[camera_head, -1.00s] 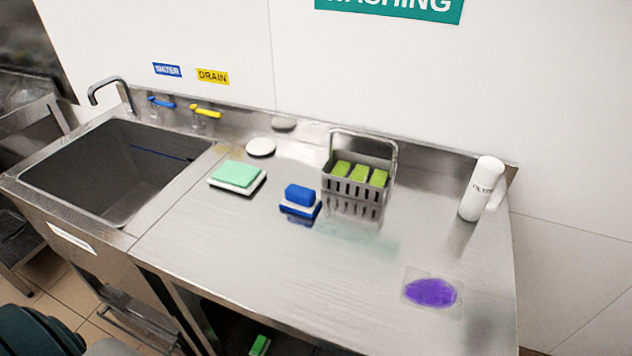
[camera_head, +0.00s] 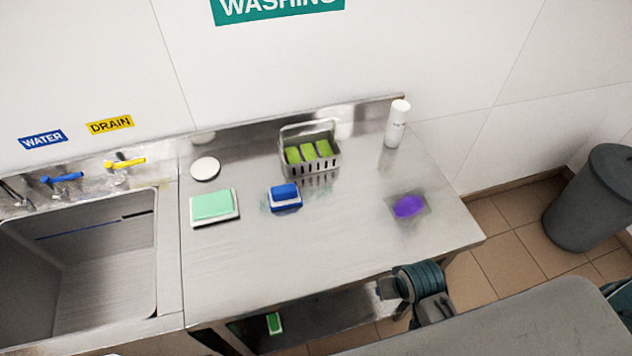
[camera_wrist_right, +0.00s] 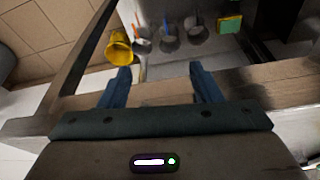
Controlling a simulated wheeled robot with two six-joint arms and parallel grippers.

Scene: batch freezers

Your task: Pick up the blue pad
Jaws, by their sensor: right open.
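The blue pad (camera_head: 285,191) sits on a small white-and-blue holder (camera_head: 286,206) near the middle of the steel counter in the head view. My right arm (camera_head: 418,283) shows at the lower right, beyond the counter's front edge and well away from the pad. In the right wrist view my right gripper (camera_wrist_right: 160,76) is open, with its two blue fingers apart and nothing between them. The blue pad does not show in that view. My left gripper is not in view.
A mint-green pad (camera_head: 212,205) lies left of the blue pad. A metal basket (camera_head: 318,168) with green sponges stands behind it. A white bottle (camera_head: 397,125) and purple patch (camera_head: 409,206) are to the right. The wrist view shows a yellow bucket (camera_wrist_right: 119,48) beyond the fingers.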

